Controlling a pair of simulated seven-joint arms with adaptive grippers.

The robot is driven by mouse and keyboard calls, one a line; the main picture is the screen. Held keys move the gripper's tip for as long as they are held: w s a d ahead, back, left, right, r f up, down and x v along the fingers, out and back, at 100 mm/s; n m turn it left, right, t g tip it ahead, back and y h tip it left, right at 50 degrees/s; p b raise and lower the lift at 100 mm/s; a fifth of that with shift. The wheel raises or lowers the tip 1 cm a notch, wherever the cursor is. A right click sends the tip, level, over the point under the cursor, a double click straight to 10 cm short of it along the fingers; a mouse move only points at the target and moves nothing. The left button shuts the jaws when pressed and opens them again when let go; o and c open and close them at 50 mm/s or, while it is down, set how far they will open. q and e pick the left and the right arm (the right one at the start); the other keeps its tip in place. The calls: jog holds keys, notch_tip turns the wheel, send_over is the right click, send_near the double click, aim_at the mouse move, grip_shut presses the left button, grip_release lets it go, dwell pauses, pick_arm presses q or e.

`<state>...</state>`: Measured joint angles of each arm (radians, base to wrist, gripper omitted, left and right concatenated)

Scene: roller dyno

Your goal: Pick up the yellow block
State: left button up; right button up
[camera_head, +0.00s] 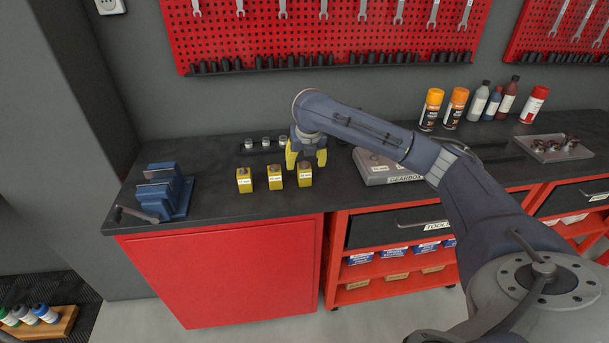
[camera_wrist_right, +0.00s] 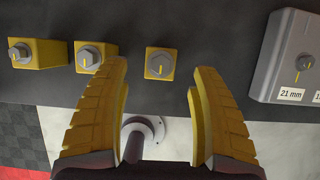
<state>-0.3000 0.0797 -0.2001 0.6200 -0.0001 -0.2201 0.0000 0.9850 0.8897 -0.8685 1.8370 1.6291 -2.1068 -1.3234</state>
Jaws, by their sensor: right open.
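My right gripper (camera_head: 307,160) has yellow fingers, open and empty, pointing down just above the right block. In the wrist view the right block shows between the fingertips (camera_wrist_right: 157,75), beyond them and apart. My left gripper is not in view.
A grey box marked GEARBOX (camera_head: 392,177) stands right of the blocks. A blue vise (camera_head: 166,192) is at the bench's left end. A low holder with small sockets (camera_head: 262,146) lies behind the blocks. Spray cans (camera_head: 431,110) and bottles stand farther right.

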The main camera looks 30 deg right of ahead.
jog(key=shift+x, duration=3.7)
jog(key=shift+w+d+r, duration=0.1)
jog(key=shift+w, duration=0.1)
grip_shut()
